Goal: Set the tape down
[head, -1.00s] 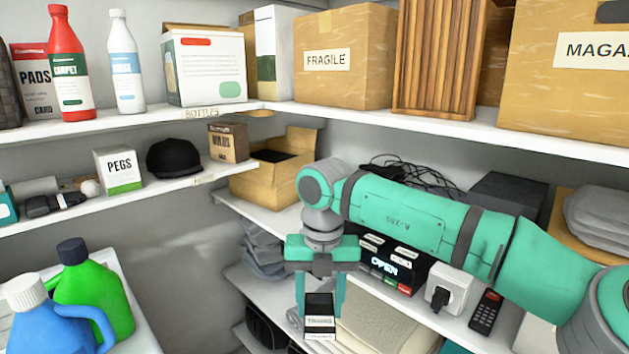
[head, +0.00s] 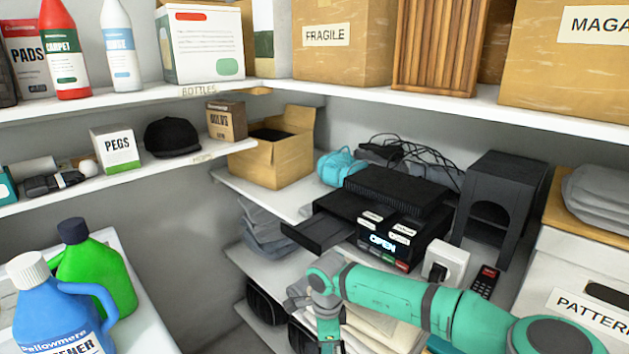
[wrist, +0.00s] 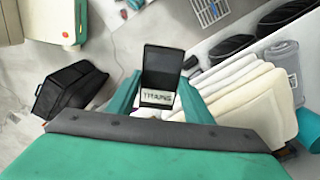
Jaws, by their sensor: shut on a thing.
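The tape (wrist: 162,62) is a small black case with a white label; the label is too small to read surely. My gripper (wrist: 158,92) is shut on it, with one teal finger on each side, in the wrist view. In the head view my gripper (head: 330,346) is low at the bottom edge, in front of the lower shelves, and the tape is out of the picture. In the wrist view the tape hangs over a pale floor, beside a stack of folded cream cloths (wrist: 245,92). It appears clear of any surface.
A black open-topped bin (wrist: 68,90) lies left on the floor in the wrist view.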

